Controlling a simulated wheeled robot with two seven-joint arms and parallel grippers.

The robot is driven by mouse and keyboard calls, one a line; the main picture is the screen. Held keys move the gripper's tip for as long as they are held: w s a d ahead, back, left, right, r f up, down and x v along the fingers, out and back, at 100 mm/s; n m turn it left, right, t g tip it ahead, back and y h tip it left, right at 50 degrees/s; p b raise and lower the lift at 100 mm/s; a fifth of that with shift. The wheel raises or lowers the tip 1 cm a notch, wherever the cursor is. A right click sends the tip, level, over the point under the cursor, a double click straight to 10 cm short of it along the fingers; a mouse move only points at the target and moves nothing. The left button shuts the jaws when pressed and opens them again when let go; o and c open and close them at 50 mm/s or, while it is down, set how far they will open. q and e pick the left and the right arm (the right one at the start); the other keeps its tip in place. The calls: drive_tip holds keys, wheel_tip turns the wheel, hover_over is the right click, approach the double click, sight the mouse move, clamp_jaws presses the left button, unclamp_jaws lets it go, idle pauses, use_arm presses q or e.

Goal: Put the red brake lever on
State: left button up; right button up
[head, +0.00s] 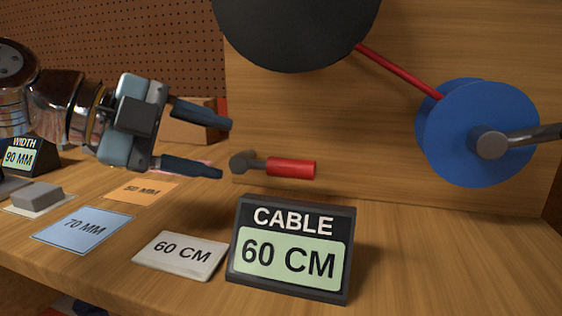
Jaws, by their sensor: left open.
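The red brake lever (290,168) is a red cylinder with a short grey shaft and dark round end (241,163) at its left. It shows in front of the wooden back panel, behind the CABLE sign; I cannot tell what bears it. My left gripper (226,149) is open and empty, its two dark fingers pointing right toward the dark end, apart from it in the picture. A black disc (297,30) at the top joins a blue wheel (468,140) by a red rod (400,72). My right gripper is not in view.
A sign reading CABLE 60 CM (292,248) stands at the front. Cards reading 60 CM (180,256), 70 MM (83,231) and 52 MM (141,190) lie to its left. A WIDTH 90 MM sign (28,157) stands far left. The table's right front is clear.

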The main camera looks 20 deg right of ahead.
sight(280, 165)
use_arm(q)
drive_tip(key=x, duration=1)
drive_tip(key=shift+d+f, duration=0.15)
drive_tip(key=shift+d, duration=0.1)
drive_tip(key=shift+c, duration=0.5)
clamp_jaws()
